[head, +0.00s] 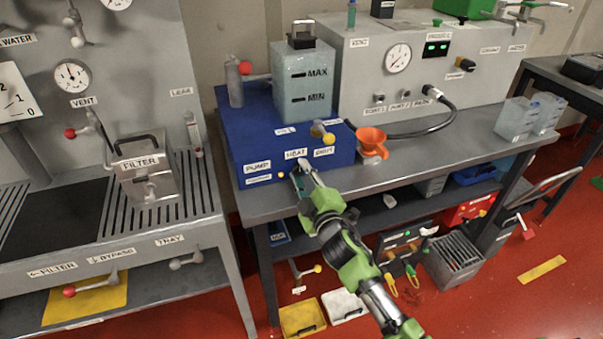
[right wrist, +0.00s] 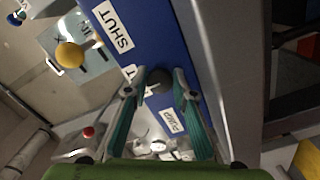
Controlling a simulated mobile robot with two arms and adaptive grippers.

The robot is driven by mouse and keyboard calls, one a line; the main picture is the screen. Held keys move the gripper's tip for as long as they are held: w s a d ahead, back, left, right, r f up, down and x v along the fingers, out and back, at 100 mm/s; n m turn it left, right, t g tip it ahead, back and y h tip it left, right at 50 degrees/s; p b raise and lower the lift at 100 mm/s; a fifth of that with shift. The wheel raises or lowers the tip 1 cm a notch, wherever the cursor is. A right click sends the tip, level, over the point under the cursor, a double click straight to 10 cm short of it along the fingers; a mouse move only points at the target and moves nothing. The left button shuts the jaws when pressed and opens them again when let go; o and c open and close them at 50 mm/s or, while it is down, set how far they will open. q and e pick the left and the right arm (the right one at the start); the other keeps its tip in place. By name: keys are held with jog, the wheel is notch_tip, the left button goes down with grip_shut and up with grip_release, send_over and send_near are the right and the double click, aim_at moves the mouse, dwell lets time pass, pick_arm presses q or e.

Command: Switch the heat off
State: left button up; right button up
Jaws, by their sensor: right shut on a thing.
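The blue unit (head: 234,125) stands on the grey bench, with PUMP, HEAT and SHUT labels along its front edge. The HEAT label (head: 296,154) sits just above my right gripper (head: 301,172), whose fingers reach the front face below it. In the right wrist view a dark round knob (right wrist: 159,82) lies between the two fingertips, and my right gripper (right wrist: 162,78) is shut on it. The fingers hide part of the knob and of the HEAT label, so I cannot tell its setting. My left gripper is not in view.
A yellow-ended handle (head: 328,138) projects near the SHUT label, right of my gripper. The filter bench (head: 150,255) is at left.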

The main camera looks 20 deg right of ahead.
jog(key=o, duration=1.1)
jog(key=s, duration=1.2)
jog(key=shift+d, duration=0.2)
jog(key=s+d+f+m+g, duration=0.15)
jog(key=s+f+g, duration=0.35)
jog(key=f, duration=1.4)
jog(key=s+f+m+g, duration=0.3)
jog(key=s+f, duration=0.4)
jog(key=f, duration=1.1)
jog(key=s+f+m+g, duration=0.2)
jog(key=s+f, duration=0.5)
jog(key=s, duration=0.5)
jog(key=s+d+f+m+g, duration=0.1)
jog(key=s+f+g, duration=0.3)
jog(key=s+f, duration=0.3)
jog(key=s+f+m+g, duration=0.2)
jog(key=s+f, duration=0.5)
jog(key=s, duration=1)
jog(key=shift+s+d+f+m+g+h, duration=0.1)
jog(key=shift+d+f+m+g+h, duration=0.2)
jog(key=shift+g, duration=0.2)
